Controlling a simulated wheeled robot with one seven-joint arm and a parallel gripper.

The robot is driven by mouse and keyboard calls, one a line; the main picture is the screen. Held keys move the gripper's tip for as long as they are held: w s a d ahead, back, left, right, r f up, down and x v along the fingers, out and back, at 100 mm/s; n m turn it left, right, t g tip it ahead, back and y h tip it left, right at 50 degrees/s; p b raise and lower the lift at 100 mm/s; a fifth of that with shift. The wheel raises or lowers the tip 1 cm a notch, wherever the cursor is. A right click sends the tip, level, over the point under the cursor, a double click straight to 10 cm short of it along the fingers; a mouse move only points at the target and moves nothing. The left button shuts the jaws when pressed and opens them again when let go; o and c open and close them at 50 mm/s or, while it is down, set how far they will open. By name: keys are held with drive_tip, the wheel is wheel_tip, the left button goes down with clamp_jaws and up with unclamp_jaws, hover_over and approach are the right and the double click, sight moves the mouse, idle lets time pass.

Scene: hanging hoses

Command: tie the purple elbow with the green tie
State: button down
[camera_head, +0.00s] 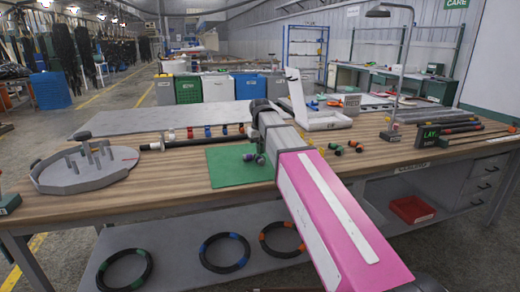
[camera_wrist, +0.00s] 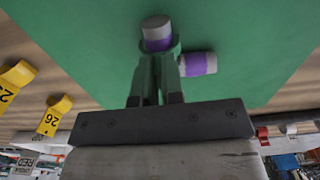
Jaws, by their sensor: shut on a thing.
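The purple elbow (camera_head: 260,158) is a grey fitting with purple bands, on the green mat on the bench. In the wrist view, one end of the purple elbow (camera_wrist: 156,36) faces the camera and the other points right. The green tie (camera_wrist: 173,46) appears as a green band at the elbow, its tail running down between my fingers. Its colour blends with the mat, so whether the loop is closed is unclear. My gripper (camera_wrist: 158,80) is shut on the green tie, close beside the elbow. In the head view my arm hides most of the gripper.
The green mat (camera_head: 225,173) has free room at its left. A round grey fixture with posts (camera_head: 85,168) stands far left. A dark rod (camera_head: 185,143) with coloured clips lies behind the mat. Small coloured fittings (camera_head: 340,150) lie right of my arm. Yellow tags (camera_wrist: 52,115) show in the wrist view.

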drive_tip(key=shift+f, duration=0.4)
idle(0.3)
drive_tip(key=c, duration=1.2)
unclamp_jaws()
drive_tip(key=shift+o, duration=0.2)
drive_tip(key=shift+r, duration=0.1)
